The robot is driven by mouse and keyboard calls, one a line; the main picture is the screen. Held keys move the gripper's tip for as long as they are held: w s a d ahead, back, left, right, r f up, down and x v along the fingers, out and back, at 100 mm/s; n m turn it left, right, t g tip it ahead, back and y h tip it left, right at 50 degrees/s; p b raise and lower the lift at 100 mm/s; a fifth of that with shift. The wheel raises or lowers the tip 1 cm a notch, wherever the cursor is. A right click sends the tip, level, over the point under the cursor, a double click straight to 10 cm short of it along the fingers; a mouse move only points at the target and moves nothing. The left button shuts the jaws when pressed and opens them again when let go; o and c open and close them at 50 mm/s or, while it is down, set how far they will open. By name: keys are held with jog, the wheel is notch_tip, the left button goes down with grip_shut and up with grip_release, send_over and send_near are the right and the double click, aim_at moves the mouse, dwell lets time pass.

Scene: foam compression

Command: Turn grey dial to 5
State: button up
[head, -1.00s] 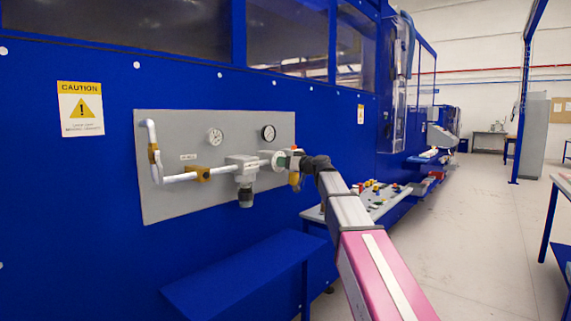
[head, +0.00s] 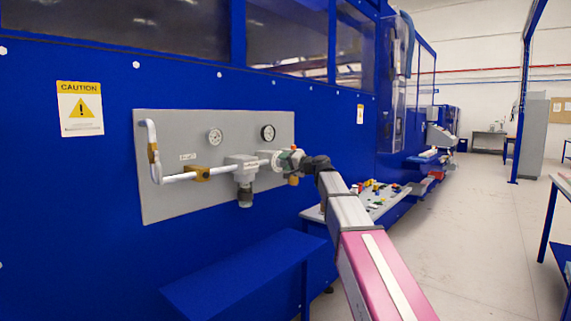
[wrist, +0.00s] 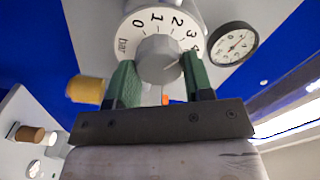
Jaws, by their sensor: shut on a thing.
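The grey dial (wrist: 157,52) is a round knob in front of a white ring scale (wrist: 150,22) in the wrist view. The scale reads "bar", 0, 1, 2, 3 and part of a 4; the rest is hidden or out of frame. A small dark mark shows at the knob's right edge, on the side of the 4, close to the right finger; its exact reading is unclear. My gripper (wrist: 159,72) has green fingers on both sides of the knob and is shut on it. In the head view my gripper (head: 291,158) is at the valve, mostly hiding the dial.
Two round gauges (head: 215,137) (head: 268,132) sit on the grey panel (head: 180,125) above a white pipe (head: 180,178). A grey regulator (head: 242,170) stands left of my gripper. A blue ledge (head: 240,275) juts out below.

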jog(key=m, duration=0.5)
jog(key=shift+f+m, duration=0.15)
jog(key=shift+m, duration=0.15)
jog(key=m, duration=0.5)
jog(key=shift+f, duration=0.1)
jog(key=shift+m, duration=0.3)
jog(key=o, duration=0.9)
jog(key=v, duration=1.1)
